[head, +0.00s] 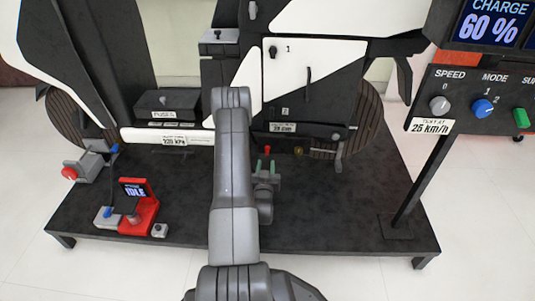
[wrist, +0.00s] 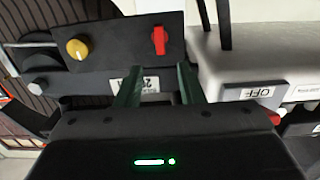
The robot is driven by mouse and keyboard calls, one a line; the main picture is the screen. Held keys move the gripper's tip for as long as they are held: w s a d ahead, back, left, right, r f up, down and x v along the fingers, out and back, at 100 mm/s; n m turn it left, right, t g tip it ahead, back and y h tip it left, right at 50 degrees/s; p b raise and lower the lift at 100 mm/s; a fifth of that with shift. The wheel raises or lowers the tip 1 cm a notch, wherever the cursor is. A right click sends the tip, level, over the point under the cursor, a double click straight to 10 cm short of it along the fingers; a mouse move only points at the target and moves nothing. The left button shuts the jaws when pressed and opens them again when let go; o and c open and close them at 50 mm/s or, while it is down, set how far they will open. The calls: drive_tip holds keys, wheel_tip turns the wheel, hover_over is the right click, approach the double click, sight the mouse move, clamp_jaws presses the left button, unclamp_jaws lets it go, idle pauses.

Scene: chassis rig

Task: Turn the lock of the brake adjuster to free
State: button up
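The brake adjuster's panel shows as a dark plate (wrist: 115,38) in the wrist view. It carries a small red lock lever (wrist: 159,40) and a round yellow knob (wrist: 77,49) to its left. The lever stands about upright in that picture. The lever (head: 267,150) and knob (head: 298,150) are small in the head view, low on the rig. My gripper (wrist: 159,73) is open and empty, its two green fingers apart. The gripper (head: 265,166) also shows in the head view. I cannot read the lock's markings.
A white label (wrist: 137,85) is partly hidden behind the left finger. A white panel with an OFF label (wrist: 254,92) lies to the right.

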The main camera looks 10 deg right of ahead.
sight(267, 150)
drive_tip(key=b+x, duration=0.2)
drive_tip(key=x, duration=0.6)
drive_tip(key=shift+w, duration=0.25)
clamp_jaws()
